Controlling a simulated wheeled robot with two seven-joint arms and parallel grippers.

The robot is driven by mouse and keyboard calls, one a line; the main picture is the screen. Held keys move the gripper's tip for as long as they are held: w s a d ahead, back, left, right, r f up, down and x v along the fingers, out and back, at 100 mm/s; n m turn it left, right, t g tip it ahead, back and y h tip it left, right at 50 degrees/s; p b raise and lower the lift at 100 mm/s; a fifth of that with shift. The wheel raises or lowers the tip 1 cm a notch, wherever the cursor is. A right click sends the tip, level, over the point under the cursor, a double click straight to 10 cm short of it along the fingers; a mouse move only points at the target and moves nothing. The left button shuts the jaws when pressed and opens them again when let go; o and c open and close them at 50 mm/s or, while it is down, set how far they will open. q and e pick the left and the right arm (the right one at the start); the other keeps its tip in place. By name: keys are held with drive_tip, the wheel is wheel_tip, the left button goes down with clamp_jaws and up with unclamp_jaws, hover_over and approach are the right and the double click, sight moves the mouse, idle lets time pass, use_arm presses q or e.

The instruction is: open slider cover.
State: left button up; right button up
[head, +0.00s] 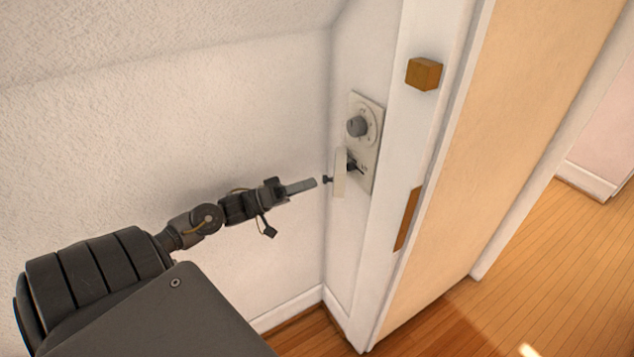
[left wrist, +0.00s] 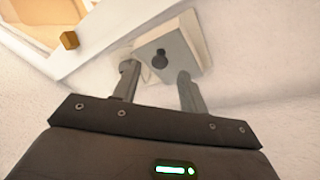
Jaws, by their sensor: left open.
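A pale wall plate (head: 368,148) carries a round grey dial (head: 357,126) and, below it, a dark slider (head: 355,165). The slider cover (head: 340,172) is a thin pale panel standing out in front of the slider, with a small dark knob (head: 327,179) on its face. In the left wrist view the cover (left wrist: 176,45) faces me, its dark knob (left wrist: 160,61) between and beyond the fingertips. My left gripper (head: 314,183) is open and empty, just short of the knob. The slider is hidden in the left wrist view. My right gripper is not in view.
A wooden block (head: 424,73) sits on the white door frame (head: 410,130) right of the plate. A brown strip (head: 407,219) is lower on the frame. Textured wall (head: 200,120) lies left; wooden floor (head: 560,270) is open at right.

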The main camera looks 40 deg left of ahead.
use_arm(q)
drive_tip(key=b+v, duration=0.1)
drive_tip(key=v, duration=0.6)
drive_tip(key=shift+s+a, duration=0.1)
drive_tip(key=shift+a, duration=0.05)
